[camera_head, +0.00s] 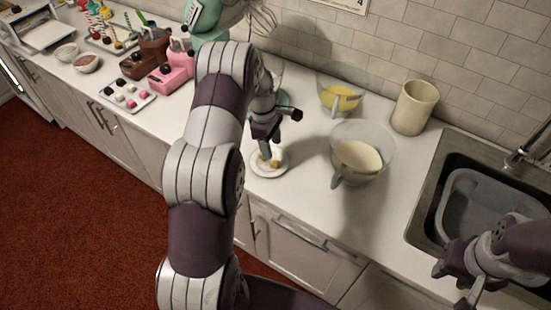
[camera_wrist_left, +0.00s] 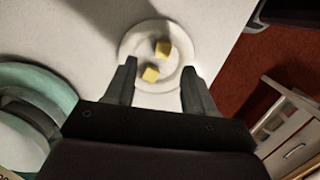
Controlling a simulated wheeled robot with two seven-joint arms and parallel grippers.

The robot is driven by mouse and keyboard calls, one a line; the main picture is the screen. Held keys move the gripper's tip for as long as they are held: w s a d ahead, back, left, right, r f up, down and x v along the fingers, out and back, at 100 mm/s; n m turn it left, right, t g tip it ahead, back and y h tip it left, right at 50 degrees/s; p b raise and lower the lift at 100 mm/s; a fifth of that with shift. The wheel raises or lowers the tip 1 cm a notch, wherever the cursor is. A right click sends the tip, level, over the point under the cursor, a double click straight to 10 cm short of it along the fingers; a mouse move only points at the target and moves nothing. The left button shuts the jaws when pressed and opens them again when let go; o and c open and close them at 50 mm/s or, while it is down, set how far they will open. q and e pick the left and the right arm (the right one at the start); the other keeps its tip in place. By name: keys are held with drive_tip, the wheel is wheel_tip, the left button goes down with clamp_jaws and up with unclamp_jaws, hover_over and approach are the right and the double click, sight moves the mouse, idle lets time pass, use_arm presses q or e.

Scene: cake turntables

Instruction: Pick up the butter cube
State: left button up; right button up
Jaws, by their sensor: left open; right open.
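Two yellow butter cubes lie apart on a small white plate (camera_head: 281,168) on the counter. In the left wrist view, one butter cube (camera_wrist_left: 162,48) is nearer the plate's middle, and the other butter cube (camera_wrist_left: 150,74) is nearer the gripper, between the fingertip lines. The plate (camera_wrist_left: 128,47) also shows there. My left gripper (camera_wrist_left: 157,72) is open and empty, pointing down over the plate; in the head view its fingers (camera_head: 266,155) partly hide the cubes. My right gripper (camera_head: 455,285) is open and empty at the lower right, beside the sink.
A glass bowl of cream (camera_head: 375,150), a jug of yellow liquid (camera_head: 340,98) and a beige canister (camera_head: 414,107) stand right of the plate. A teal mixer (camera_head: 208,25) stands behind my left arm. The sink (camera_head: 437,190) holds a grey tub. The counter's front edge is close to the plate.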

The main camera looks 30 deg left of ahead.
sight(275, 161)
use_arm(q)
drive_tip(key=f, duration=0.1)
drive_tip(key=f+p, duration=0.1)
drive_tip(key=f, duration=0.1)
drive_tip(key=d+f+p, duration=0.1)
drive_tip(key=f, duration=0.1)
drive_tip(key=shift+s, duration=0.3)
drive_tip(key=shift+w+d+f, duration=0.1)
drive_tip(key=shift+w+f, duration=0.05)
drive_tip(key=shift+f, duration=0.25)
clamp_jaws()
